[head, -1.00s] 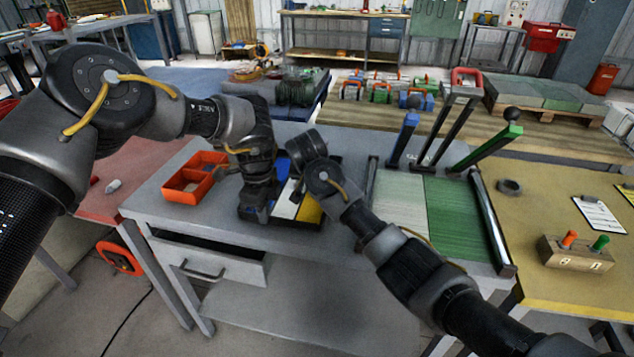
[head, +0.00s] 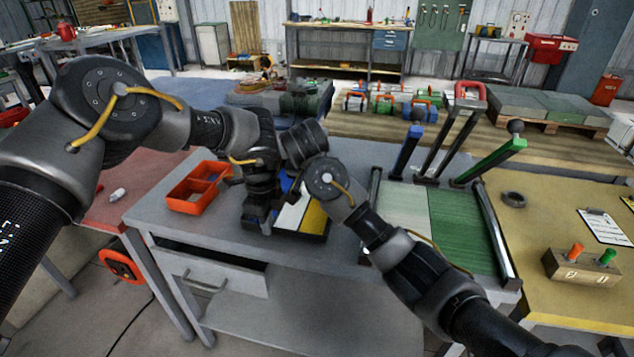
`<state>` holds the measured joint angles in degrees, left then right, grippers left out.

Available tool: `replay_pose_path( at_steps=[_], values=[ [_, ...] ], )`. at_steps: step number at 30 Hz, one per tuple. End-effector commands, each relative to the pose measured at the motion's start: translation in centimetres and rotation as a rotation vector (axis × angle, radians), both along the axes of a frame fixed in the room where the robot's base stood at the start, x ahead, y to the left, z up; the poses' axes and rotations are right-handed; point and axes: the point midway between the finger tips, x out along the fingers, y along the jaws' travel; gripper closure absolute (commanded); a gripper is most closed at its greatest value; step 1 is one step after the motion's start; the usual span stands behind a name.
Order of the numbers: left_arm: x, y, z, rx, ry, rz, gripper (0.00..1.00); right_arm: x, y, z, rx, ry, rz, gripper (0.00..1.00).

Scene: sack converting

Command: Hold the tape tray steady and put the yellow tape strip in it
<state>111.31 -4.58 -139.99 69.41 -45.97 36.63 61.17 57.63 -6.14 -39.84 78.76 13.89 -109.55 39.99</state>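The dark tape tray (head: 298,235) lies on the grey bench, partly hidden by my arms. Blue shows at its left, a white strip (head: 291,214) in the middle and the yellow tape strip (head: 314,217) at the right. The yellow strip appears within the tray's outline, but I cannot tell whether it lies flat or is held. My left gripper (head: 256,219) points down at the tray's left side; its finger gap is not clear. My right arm reaches over the tray's right side from the lower right, and its gripper is hidden behind its own wrist.
An orange divided bin (head: 194,190) stands left of the tray. To the right is a press-like fixture with a green board (head: 460,230), metal side rails and blue and green levers (head: 492,160). The front bench strip is clear.

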Motion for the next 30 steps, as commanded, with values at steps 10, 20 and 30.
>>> replay_pose_path(
  at_steps=[10, 20, 30],
  values=[
    [0.0, 0.0, 0.0, 0.0, 0.0, 0.0, 0.72, 0.0, 0.0, 0.0, 0.0, 0.0, 0.0, 0.72],
    [0.0, 0.0, 0.3, 0.0, -0.001, 0.0, 0.72, 0.0, 0.0, 0.0, 0.0, 0.0, 0.0, 0.72],
    [0.1, 0.0, 6.3, -0.001, -0.004, 0.002, 0.72, 0.0, 0.0, 0.0, 0.0, 0.0, 0.0, 0.72]
  ],
)
